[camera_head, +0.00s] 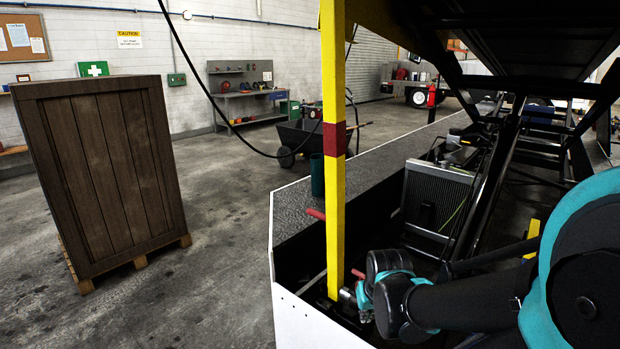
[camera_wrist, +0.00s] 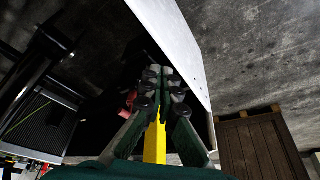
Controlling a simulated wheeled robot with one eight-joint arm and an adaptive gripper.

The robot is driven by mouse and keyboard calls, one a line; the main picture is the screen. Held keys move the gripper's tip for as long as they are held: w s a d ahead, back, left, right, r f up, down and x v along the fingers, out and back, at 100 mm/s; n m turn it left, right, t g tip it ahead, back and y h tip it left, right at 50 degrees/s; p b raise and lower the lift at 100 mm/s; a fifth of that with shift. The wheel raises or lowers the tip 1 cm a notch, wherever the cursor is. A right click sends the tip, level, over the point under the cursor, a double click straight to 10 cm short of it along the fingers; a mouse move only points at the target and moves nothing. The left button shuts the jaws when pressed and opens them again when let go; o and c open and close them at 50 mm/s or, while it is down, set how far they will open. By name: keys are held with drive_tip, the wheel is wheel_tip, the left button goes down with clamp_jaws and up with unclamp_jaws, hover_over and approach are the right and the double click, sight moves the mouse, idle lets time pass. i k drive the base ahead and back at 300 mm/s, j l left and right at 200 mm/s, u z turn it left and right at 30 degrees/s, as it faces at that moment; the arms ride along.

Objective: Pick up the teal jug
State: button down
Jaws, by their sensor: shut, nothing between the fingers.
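A dark teal upright cylinder (camera_head: 317,176), which looks like the teal jug, stands on the grey deck in the head view. The yellow post partly covers its right side. I do not make it out in the wrist view. My gripper (camera_wrist: 165,76) is shut and empty in the wrist view, its fingertips together over the dark recess. In the head view my wrist is low beside the foot of the yellow post, nearer the camera than the cylinder and apart from it. The fingers are hard to tell apart there.
The yellow post (camera_head: 335,130) with a red band rises close to my wrist; it also shows in the wrist view (camera_wrist: 155,142). Red handles (camera_head: 316,214) stick out near it. The white loader side (camera_head: 310,318) edges the recess. A brown crate (camera_head: 105,170) stands left on open floor.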

sight(316, 161)
drive_tip(key=i+j+u, duration=0.1)
drive_tip(key=u, duration=0.25)
drive_tip(key=i+u, duration=0.15)
drive_tip(key=u, duration=0.25)
drive_tip(key=i+j+u, duration=0.1)
drive_tip(key=u, duration=0.25)
drive_tip(key=i, duration=3.75)
drive_tip(key=i+z, duration=0.35)
drive_tip(key=i+j+z, duration=0.15)
drive_tip(key=z, duration=0.2)
drive_tip(key=i+j+z, duration=0.2)
drive_tip(key=z, duration=2.25)
drive_tip(key=j, duration=0.1)
